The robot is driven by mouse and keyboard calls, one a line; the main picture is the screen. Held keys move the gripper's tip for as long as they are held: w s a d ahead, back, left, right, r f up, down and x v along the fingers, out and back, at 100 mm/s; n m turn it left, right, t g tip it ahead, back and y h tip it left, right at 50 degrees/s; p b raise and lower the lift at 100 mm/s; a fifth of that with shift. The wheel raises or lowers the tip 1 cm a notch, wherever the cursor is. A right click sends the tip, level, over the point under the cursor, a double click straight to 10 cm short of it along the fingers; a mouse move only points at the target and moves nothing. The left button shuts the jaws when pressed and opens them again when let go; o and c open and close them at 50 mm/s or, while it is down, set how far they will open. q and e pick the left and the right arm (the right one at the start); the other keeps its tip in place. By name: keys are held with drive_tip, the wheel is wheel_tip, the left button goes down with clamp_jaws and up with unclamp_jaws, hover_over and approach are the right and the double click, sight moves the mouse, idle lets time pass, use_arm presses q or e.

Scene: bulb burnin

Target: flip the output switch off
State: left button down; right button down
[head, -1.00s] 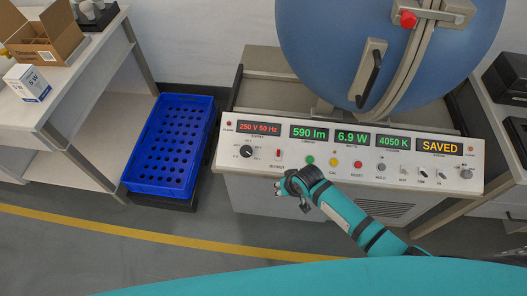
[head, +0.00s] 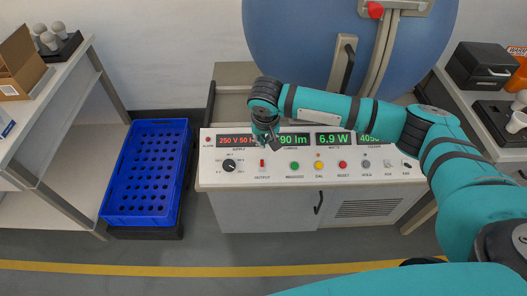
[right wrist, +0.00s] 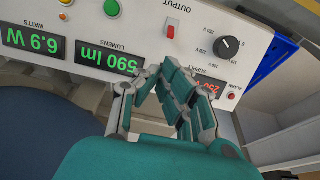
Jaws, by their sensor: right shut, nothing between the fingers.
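The output switch (head: 262,162) is a small red rocker on the white sloped panel (head: 210,178), above the OUTPUT label. It also shows in the right wrist view (right wrist: 171,32), where its position is too small to read. My right gripper (head: 268,142) is shut and empty, pointing down just behind the switch, in front of the displays. In the right wrist view its fingertips (right wrist: 162,68) are close to the switch with a visible gap. My left gripper is not in view.
The supply knob (head: 229,165) is left of the switch; the green button (head: 295,166) and other buttons are right. A big blue sphere (head: 300,50) stands behind. A blue crate (head: 186,130) is at left. My right arm covers part of the displays.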

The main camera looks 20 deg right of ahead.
sight(264, 154)
idle(0.3)
drive_tip(key=x, duration=1)
